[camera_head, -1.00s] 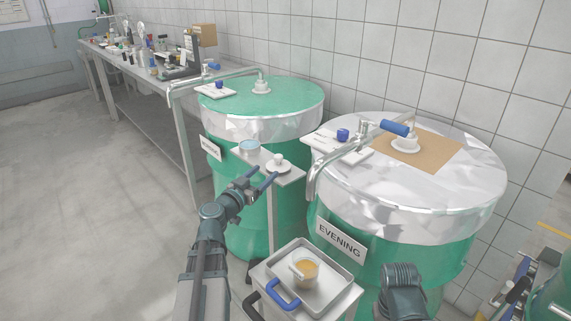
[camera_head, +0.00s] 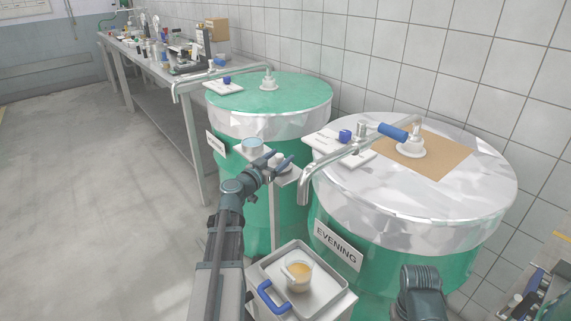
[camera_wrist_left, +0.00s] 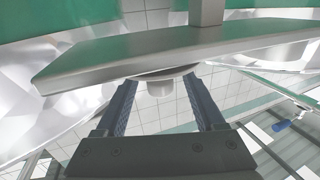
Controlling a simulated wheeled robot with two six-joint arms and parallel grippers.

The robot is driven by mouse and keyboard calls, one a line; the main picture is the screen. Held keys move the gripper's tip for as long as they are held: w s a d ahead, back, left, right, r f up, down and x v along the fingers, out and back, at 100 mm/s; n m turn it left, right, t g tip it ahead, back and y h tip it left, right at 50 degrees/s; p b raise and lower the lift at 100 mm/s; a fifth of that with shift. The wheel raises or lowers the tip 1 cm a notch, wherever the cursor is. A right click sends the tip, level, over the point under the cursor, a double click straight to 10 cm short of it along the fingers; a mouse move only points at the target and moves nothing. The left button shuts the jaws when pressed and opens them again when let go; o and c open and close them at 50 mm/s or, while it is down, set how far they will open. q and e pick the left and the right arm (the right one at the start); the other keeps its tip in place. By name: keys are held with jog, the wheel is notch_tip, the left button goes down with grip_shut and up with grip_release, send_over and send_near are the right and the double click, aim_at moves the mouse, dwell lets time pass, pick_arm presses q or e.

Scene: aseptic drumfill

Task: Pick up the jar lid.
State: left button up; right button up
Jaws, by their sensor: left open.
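The jar lid (camera_head: 283,168) is a pale disc with a knob, lying on a small grey stand plate (camera_head: 287,178) in front of the drums. In the head view my left gripper (camera_head: 279,160) partly hides it. In the left wrist view the lid's knob (camera_wrist_left: 160,88) lies between the open fingers of my left gripper (camera_wrist_left: 158,86), with a gap on each side, and its disc shows against the plate (camera_wrist_left: 90,65). A pale blue open jar (camera_head: 252,145) stands on the plate just left of the lid. My right gripper is out of view.
The EVENING drum (camera_head: 345,190) with its metal spout (camera_head: 304,186) stands close on the right; another green drum (camera_head: 225,100) is behind. A tray (camera_head: 325,271) with a beaker of amber liquid (camera_head: 299,276) sits below. The floor at left is clear.

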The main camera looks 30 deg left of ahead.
pick_arm(q)
jog(key=shift+s, duration=0.1)
grip_shut()
jog(key=shift+r, duration=0.15)
dwell(0.3)
